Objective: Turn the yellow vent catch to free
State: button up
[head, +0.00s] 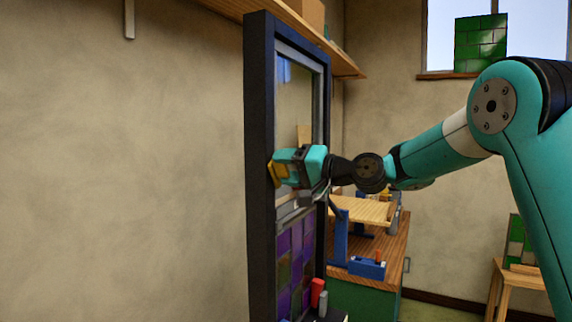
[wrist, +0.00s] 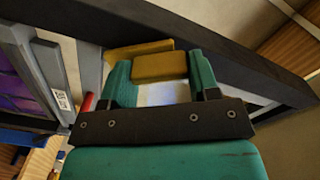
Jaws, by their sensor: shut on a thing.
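The yellow vent catch (head: 272,174) sits on the near upright of the dark panel frame (head: 259,100), at about mid height. In the wrist view the yellow catch (wrist: 160,66) shows as a block between my fingers, with a flat yellow part behind it against the dark frame. My gripper (head: 280,172) is shut on the catch, one teal finger on each side; it also shows in the wrist view (wrist: 160,75). Much of the catch is hidden by my gripper in the head view.
Purple and green leaded glass (head: 296,260) fills the lower panel. A wooden bench (head: 372,245) with a blue clamp (head: 365,268) stands behind the panel. A red-handled thing (head: 318,292) is near the panel's foot. A shelf (head: 345,66) runs above.

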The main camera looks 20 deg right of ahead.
jog(key=m+p, duration=0.2)
jog(key=m, duration=0.2)
jog(key=shift+f+m+p, duration=0.1)
jog(key=shift+m+p, duration=0.55)
jog(key=shift+m, duration=0.65)
jog(key=o, duration=0.9)
